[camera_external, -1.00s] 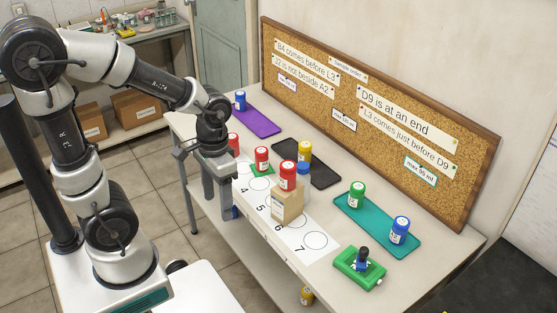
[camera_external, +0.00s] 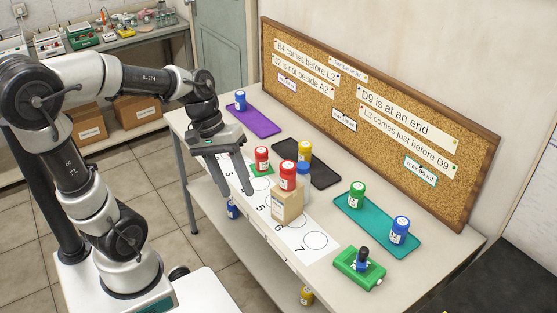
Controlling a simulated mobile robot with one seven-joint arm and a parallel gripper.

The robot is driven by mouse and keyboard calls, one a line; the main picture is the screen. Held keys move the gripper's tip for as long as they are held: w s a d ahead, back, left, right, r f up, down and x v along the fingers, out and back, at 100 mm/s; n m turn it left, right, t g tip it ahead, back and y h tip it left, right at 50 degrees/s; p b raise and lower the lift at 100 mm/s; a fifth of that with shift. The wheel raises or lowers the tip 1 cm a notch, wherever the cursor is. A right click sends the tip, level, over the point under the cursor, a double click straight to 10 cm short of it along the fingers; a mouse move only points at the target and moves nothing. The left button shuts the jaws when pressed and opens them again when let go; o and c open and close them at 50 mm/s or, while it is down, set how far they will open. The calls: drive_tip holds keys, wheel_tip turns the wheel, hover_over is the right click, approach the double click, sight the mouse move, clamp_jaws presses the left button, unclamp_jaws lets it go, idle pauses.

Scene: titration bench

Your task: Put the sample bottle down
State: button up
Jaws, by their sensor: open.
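My gripper (camera_external: 238,194) is open, with its two fingers pointing down over the front edge of the table by the numbered strip (camera_external: 322,255). I see no bottle between the fingers. Red-capped bottles stand beyond it: one (camera_external: 262,160) on a small green mat, and one (camera_external: 288,176) on or just behind a wooden block (camera_external: 287,208) on the strip. I cannot tell which bottle is the sample bottle. The gripper body hides part of the table behind it.
A blue bottle (camera_external: 240,100) stands on a purple mat (camera_external: 262,125). A yellow bottle (camera_external: 305,151) is at a black mat (camera_external: 325,176). Green (camera_external: 356,195) and blue (camera_external: 400,230) bottles stand on a teal mat (camera_external: 376,226). A green device (camera_external: 358,267) sits at the front right.

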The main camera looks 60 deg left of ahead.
drive_tip(key=w+a+f+n+h+b, duration=0.2)
drive_tip(key=w+f+n+h, duration=0.2)
drive_tip(key=f+n, duration=0.15)
drive_tip(key=n+t+h+b, duration=0.4)
drive_tip(key=n+t+b, duration=0.2)
drive_tip(key=n+t, duration=0.8)
approach(302, 165)
drive_tip(key=shift+n+g, duration=0.75)
drive_tip(key=shift+g, duration=0.05)
drive_tip(key=b+x, duration=0.3)
drive_tip(key=x, duration=0.7)
drive_tip(key=shift+w+a+r+b, duration=0.15)
drive_tip(key=shift+a+r+b, duration=0.05)
drive_tip(key=shift+b, duration=0.15)
clamp_jaws()
drive_tip(key=shift+r, duration=0.1)
